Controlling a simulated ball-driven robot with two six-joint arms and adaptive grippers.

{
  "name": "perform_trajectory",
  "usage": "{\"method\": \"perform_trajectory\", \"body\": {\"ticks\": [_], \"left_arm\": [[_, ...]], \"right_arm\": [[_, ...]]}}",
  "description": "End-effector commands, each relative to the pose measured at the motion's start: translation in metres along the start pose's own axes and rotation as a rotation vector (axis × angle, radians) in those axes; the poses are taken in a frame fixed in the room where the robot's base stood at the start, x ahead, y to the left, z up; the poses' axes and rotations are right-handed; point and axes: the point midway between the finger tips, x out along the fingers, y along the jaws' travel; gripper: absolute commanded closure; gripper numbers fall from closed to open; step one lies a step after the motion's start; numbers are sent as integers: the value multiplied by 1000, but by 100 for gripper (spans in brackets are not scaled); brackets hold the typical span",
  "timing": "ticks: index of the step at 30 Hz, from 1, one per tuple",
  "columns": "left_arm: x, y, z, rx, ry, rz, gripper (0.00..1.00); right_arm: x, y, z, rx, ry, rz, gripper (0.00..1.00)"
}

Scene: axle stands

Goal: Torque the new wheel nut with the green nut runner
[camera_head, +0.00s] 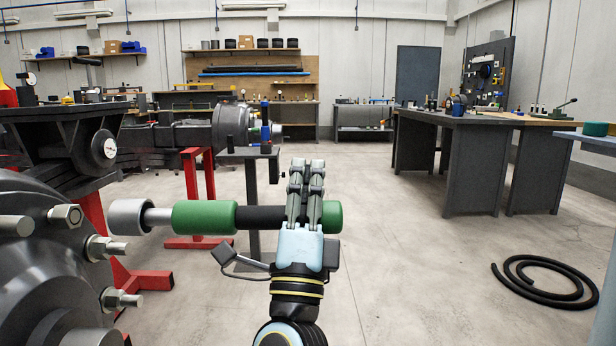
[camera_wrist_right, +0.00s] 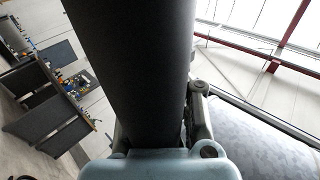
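The green nut runner (camera_head: 205,217) lies level, its silver socket (camera_head: 129,216) pointing left and its black grip (camera_head: 258,218) to the right. My right gripper (camera_head: 306,170) is shut around the black grip; the grip (camera_wrist_right: 135,65) also fills the middle of the right wrist view between the fingers. A dark wheel hub (camera_head: 35,275) at the left edge carries several studs with silver nuts. One nut (camera_head: 66,215) is about level with the socket, with a gap between them in the picture. I cannot tell which nut is the new one. My left gripper is not in view.
A red axle stand (camera_head: 197,195) and a small grey stand (camera_head: 250,153) stand behind the nut runner. A dark workbench (camera_head: 470,125) is at the right, and a black hose (camera_head: 540,285) lies coiled on the floor.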

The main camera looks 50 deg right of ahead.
Motion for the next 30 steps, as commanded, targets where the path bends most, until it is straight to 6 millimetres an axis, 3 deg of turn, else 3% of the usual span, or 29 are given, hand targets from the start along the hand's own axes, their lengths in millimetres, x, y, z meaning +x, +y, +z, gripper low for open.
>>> {"method": "perform_trajectory", "body": {"ticks": [18,30], "left_arm": [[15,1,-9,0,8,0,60],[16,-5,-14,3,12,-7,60]], "right_arm": [[-5,1,51,3,4,-1,100],[-5,0,64,3,2,-2,100]]}}
